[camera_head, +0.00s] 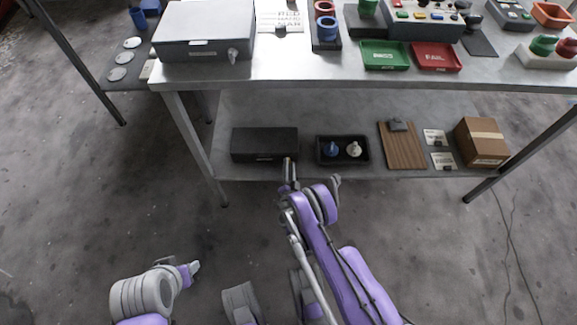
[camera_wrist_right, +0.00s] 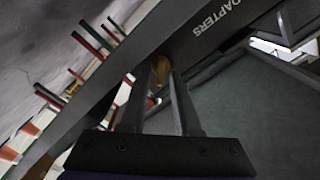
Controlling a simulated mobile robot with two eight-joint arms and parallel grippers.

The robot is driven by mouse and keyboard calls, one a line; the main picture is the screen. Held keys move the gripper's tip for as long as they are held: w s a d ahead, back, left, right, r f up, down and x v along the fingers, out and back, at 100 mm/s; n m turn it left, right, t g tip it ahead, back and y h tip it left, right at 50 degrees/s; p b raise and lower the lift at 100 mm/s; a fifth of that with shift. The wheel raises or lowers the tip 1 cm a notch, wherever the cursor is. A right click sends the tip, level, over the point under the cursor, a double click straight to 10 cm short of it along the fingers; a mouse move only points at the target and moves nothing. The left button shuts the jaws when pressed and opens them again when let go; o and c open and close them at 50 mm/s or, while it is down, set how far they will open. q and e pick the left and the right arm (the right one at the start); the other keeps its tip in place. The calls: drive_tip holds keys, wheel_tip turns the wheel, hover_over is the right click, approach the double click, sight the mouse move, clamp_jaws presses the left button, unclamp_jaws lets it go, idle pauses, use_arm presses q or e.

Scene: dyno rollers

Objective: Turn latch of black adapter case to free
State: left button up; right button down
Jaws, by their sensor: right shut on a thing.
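The black adapter case (camera_head: 264,142) lies shut on the lower shelf, at its left part. In the right wrist view its dark front (camera_wrist_right: 200,32) carries the label "ADAPTERS". My right gripper (camera_head: 290,170) reaches the right end of the case's front edge from below. In the right wrist view my right gripper (camera_wrist_right: 157,85) is shut on a small brass-coloured latch (camera_wrist_right: 155,80), mostly hidden between the fingers. The latch's exact angle cannot be told. My left gripper (camera_head: 191,268) is low at the left, away from the shelf, its fingers too small to read.
Right of the case on the lower shelf (camera_head: 300,110) are a black tray (camera_head: 321,158) with a blue and a white piece, a wooden board (camera_head: 402,150) and a cardboard box (camera_head: 481,142). The tabletop (camera_head: 290,70) overhangs the shelf.

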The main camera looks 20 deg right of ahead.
drive_tip(key=m, duration=0.4)
drive_tip(key=shift+d+f+m, duration=0.1)
drive_tip(key=shift+f+m, duration=0.05)
drive_tip(key=shift+m, duration=0.15)
drive_tip(key=shift+f+m, duration=0.1)
drive_tip(key=shift+m, duration=1.8)
drive_tip(key=c, duration=0.9)
unclamp_jaws()
drive_tip(key=shift+c, duration=0.2)
